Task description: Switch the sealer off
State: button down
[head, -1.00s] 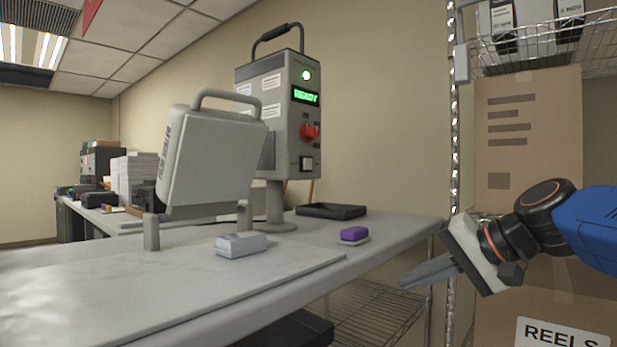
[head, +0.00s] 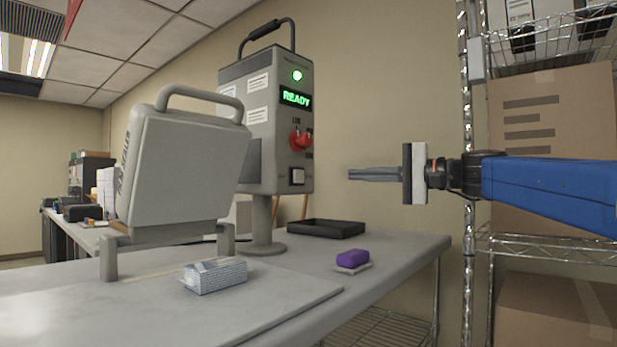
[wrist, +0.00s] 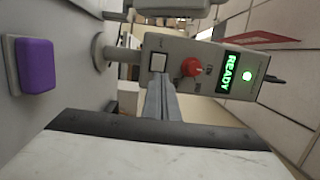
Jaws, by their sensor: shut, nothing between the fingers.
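The sealer's grey control box (head: 262,125) stands on a post on the bench. Its green lamp (head: 297,76) is lit and its display (head: 295,98) reads READY. In the wrist view the switch (wrist: 158,62) and the red knob (wrist: 191,67) lie just beyond the fingertips. My gripper (head: 350,173) is shut and empty, pointing left at about the switch's height, with a gap between it and the panel.
The sealer's grey press head (head: 182,170) stands left of the box. A black tray (head: 326,229), a purple block (head: 352,258) and a silver-wrapped block (head: 215,276) lie on the bench (head: 400,245). A wire shelf (head: 530,245) with cartons stands at the right.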

aim_at(297, 175)
jog(key=x, duration=1.4)
jog(key=shift+s+a+m+t, duration=0.15)
jog(key=shift+a+m+t, duration=0.1)
jog(key=shift+m+t, duration=0.15)
jog(key=shift+s+a+m+t+h, duration=0.1)
jog(key=shift+a+m+t+h, duration=0.2)
jog(key=shift+m+t+h, duration=0.65)
jog(key=shift+t, duration=0.25)
jog(key=shift+d, duration=0.1)
